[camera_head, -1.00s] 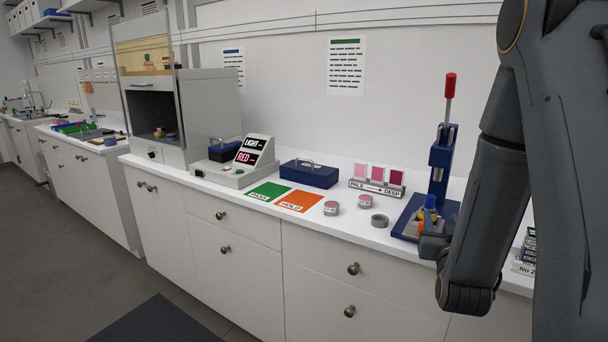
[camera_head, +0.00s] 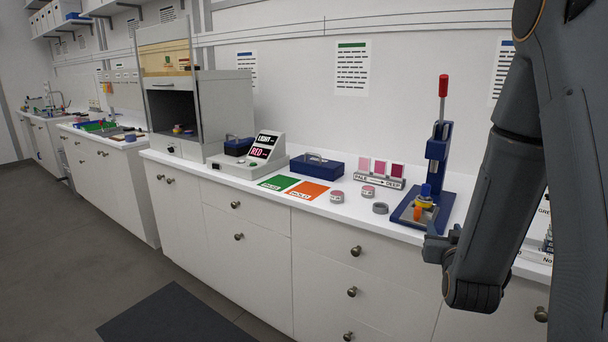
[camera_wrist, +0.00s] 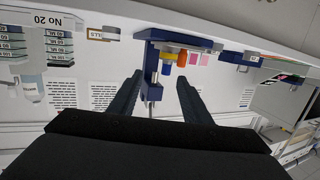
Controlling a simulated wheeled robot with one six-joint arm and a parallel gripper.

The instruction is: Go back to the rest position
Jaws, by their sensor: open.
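My gripper (camera_head: 440,246) is at the right of the head view, at the front edge of the counter, below and in front of the press. It is open, and its two dark fingers (camera_wrist: 160,82) show in the wrist view with nothing held between them. The blue press (camera_head: 439,155) with its red handle stands upright on the counter. A yellow and orange piece (camera_head: 424,203) with a blue top sits on the press base. The press also shows in the wrist view (camera_wrist: 151,62), upside down, beyond the fingers and apart from them.
The white counter (camera_head: 340,208) holds a green mat (camera_head: 279,182), an orange mat (camera_head: 308,191), two small jars, a grey ring (camera_head: 381,208), a blue box (camera_head: 318,166) and a pink sample stand (camera_head: 378,182). Drawers (camera_head: 330,262) front it. The floor (camera_head: 90,270) at the left is clear.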

